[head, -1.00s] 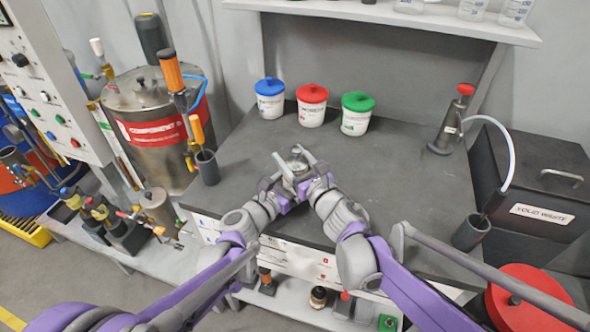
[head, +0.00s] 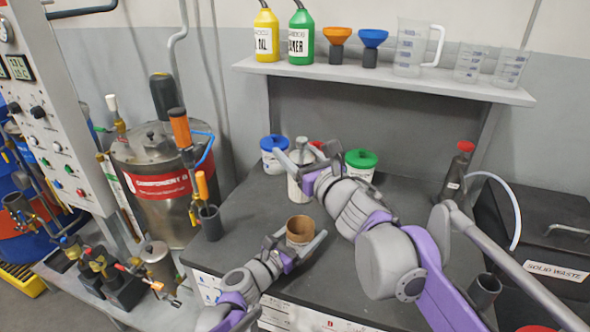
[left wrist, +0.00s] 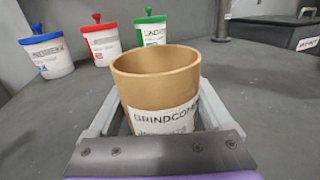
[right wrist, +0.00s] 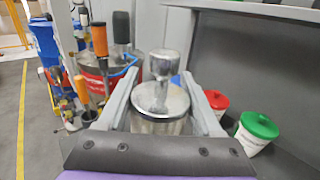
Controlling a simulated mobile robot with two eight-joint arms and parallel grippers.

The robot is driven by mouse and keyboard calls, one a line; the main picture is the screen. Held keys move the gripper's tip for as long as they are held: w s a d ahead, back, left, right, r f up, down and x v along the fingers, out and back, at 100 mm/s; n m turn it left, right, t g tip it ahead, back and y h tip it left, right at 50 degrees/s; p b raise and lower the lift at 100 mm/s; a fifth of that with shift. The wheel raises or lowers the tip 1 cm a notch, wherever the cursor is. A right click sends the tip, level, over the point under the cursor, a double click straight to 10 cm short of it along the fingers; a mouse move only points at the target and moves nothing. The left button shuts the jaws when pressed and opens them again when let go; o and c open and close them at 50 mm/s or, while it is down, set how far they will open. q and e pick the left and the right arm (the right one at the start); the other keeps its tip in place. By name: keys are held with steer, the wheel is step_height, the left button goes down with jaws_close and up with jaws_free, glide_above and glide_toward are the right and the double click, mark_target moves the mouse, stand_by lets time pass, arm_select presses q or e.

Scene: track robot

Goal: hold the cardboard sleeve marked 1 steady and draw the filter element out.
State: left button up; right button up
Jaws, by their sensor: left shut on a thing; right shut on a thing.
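The cardboard sleeve (head: 300,229) is an open brown tube standing on the dark bench top. In the left wrist view the sleeve (left wrist: 157,85) shows a white label with dark lettering; no number 1 can be read. My left gripper (head: 300,245) is shut on it from both sides, low on its wall. The filter element (head: 297,182) is a silvery metal cylinder with a knob on top. My right gripper (head: 304,160) is shut on it and holds it clear above and behind the sleeve. In the right wrist view the filter element's knob (right wrist: 160,80) stands up between the fingers.
Blue-lidded (head: 275,155) and green-lidded (head: 361,165) tubs stand at the back of the bench; a red-lidded one is mostly hidden behind my right gripper. A red-topped bottle (head: 457,170) and a solid waste bin (head: 560,270) are at the right. The bench's front middle is clear.

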arm_select(q)
steer(key=o, duration=1.3)
